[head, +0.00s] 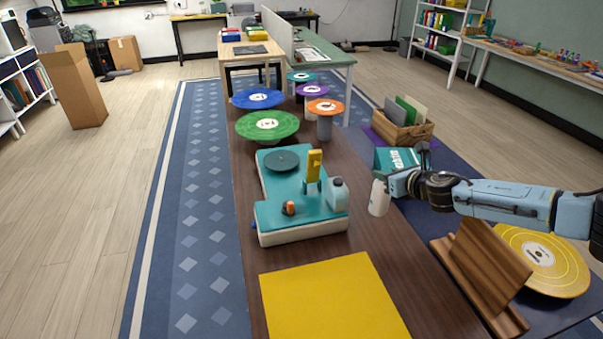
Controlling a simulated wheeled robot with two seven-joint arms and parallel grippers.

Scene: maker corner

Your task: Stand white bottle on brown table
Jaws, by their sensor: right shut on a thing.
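The white bottle (379,199) is in my right gripper (386,182), which is shut on its upper part. The bottle hangs below the fingers, nearly upright with a slight tilt. It is to the right of the teal-topped platform, over the right part of the brown table (395,270) as seen here. I cannot tell whether its base touches the table. The gripper hides the bottle's top. My left gripper is not in view.
The teal-topped platform (272,215) carries a grey jug (336,194), a yellow piece (313,168) and a dark disc. A yellow mat (333,300) lies in front. A teal box (395,158), a wooden stand (480,268) and a yellow disc (555,265) are to the right.

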